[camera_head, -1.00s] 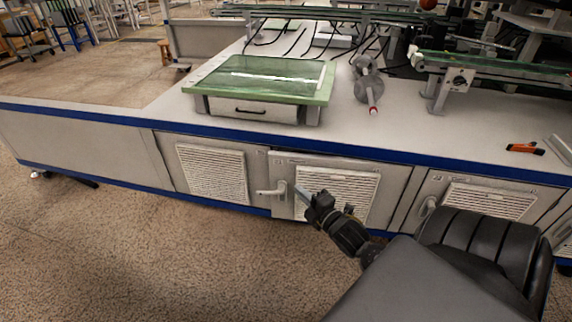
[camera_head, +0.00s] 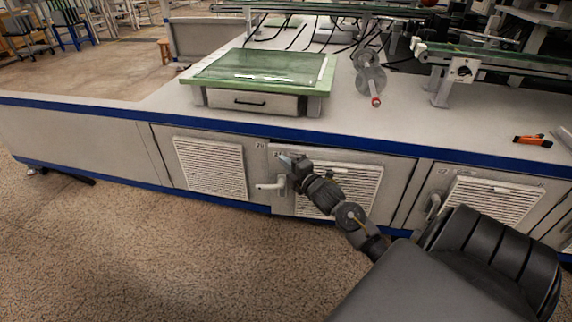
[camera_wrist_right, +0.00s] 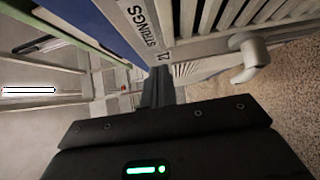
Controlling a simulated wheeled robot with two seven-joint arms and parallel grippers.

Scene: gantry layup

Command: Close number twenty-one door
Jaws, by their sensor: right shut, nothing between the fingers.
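The number twenty-one door (camera_head: 388,172) is the grey panel with a white louvred grille in the middle of the cabinet front. Its left edge looks slightly proud of the front; I cannot tell by how much. A white lever handle (camera_head: 268,187) is at its left side. My right gripper (camera_head: 288,162) is shut and empty at the door's upper left, above the handle. In the wrist view its fingertips (camera_wrist_right: 158,78) are close to the label; contact is unclear. My left gripper is out of view.
The counter (camera_head: 160,108) with a blue edge overhangs the doors. A green-topped drawer case (camera_head: 262,75) stands on it. A louvred door (camera_head: 210,168) is left, another (camera_head: 490,195) with a handle right. Open floor (camera_head: 150,260) lies in front.

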